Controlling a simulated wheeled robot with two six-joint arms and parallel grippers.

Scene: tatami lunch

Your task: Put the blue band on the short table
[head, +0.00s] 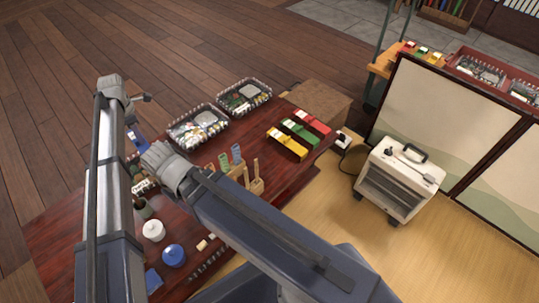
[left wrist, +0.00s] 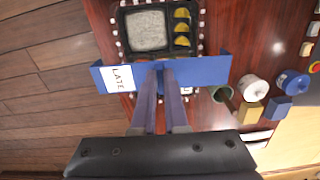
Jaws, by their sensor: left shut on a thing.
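The blue band (left wrist: 213,68) has a white label reading "LATE" on its left part. It is held across the fingers of my left gripper (left wrist: 167,72), above a bento box (left wrist: 124,30) in the left wrist view. In the head view part of the blue band (head: 136,135) shows below my left gripper (head: 133,122), over the left side of the dark red table (head: 70,220). I cannot tell for sure which surface is the short table; a low brown wooden one (head: 325,98) stands behind the red table.
Yellow (head: 287,144), green (head: 300,134) and red (head: 313,121) bands lie at the red table's right end. Two bento boxes (head: 198,127) (head: 245,96), a white pot (head: 153,230) and a blue pot (head: 173,255) also stand there. A white heater (head: 400,180) stands on the right.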

